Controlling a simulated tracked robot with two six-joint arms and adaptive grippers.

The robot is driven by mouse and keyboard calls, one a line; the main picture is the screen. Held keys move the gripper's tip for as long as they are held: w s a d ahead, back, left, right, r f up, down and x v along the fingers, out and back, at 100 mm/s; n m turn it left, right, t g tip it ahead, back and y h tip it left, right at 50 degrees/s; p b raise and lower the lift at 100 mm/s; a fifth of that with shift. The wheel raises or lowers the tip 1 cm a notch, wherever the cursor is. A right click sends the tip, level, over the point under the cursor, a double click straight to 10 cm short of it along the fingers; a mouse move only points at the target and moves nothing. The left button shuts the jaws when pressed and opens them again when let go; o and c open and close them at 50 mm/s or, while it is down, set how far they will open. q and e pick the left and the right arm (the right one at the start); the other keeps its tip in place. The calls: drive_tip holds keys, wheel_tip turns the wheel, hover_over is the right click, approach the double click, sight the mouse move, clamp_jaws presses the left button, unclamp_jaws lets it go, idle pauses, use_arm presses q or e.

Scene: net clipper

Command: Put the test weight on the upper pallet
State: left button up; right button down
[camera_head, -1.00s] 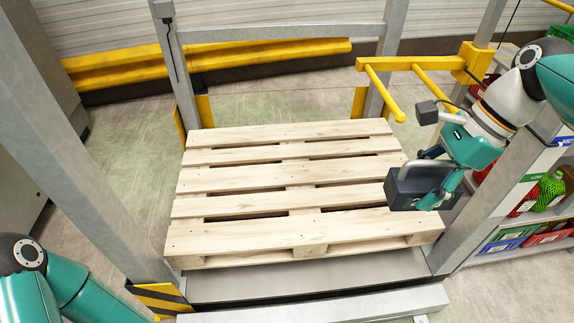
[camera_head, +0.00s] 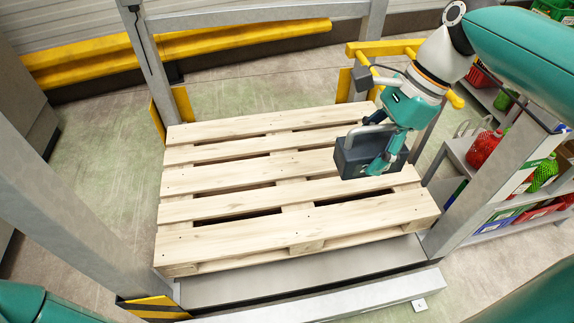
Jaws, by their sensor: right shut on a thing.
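The test weight (camera_head: 358,158) is a dark grey block with a light handle on top. My right gripper (camera_head: 380,148) is shut on it, with teal fingers at its right side. The weight is over the right part of the wooden pallet (camera_head: 240,216). I cannot tell whether it touches the boards or hangs just above them. The pallet is bare elsewhere and sits on a grey metal platform (camera_head: 300,278). My left gripper is not in view; only a teal piece of my left arm shows at the lower left corner.
Grey posts (camera_head: 85,225) frame the platform, one at left and one at right (camera_head: 490,190). A yellow fork-like bar (camera_head: 390,48) is behind the right arm. A shelf (camera_head: 510,225) with crates and red and green net bags stands at right. A yellow rail (camera_head: 180,48) runs behind.

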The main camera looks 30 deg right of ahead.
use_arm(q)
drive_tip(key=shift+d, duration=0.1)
use_arm(e)
drive_tip(key=shift+a+r, duration=0.15)
drive_tip(key=shift+r, duration=0.05)
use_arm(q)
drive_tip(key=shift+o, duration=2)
use_arm(e)
drive_tip(key=shift+w+f, duration=0.15)
drive_tip(key=w+d+f+m+t+h+b, duration=0.1)
drive_tip(key=w+f+m+b, duration=0.2)
drive_tip(key=w+f+b, duration=0.95)
drive_tip(key=w+f+m+t+b, duration=0.1)
drive_tip(key=w+f+m+b, duration=0.2)
drive_tip(key=w+f+b, duration=1)
drive_tip(key=w+d+f+m+t+h+b, duration=0.1)
drive_tip(key=w+f+m+b, duration=0.35)
drive_tip(key=f, duration=1.55)
use_arm(q)
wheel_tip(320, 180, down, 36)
drive_tip(key=b, duration=0.6)
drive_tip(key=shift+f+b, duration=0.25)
drive_tip(key=shift+b, duration=0.05)
use_arm(e)
wheel_tip(320, 180, down, 14)
drive_tip(key=n, duration=0.1)
drive_tip(key=shift+w+f+n, duration=0.25)
drive_tip(key=shift+w+n, duration=0.1)
drive_tip(key=shift+w, duration=0.05)
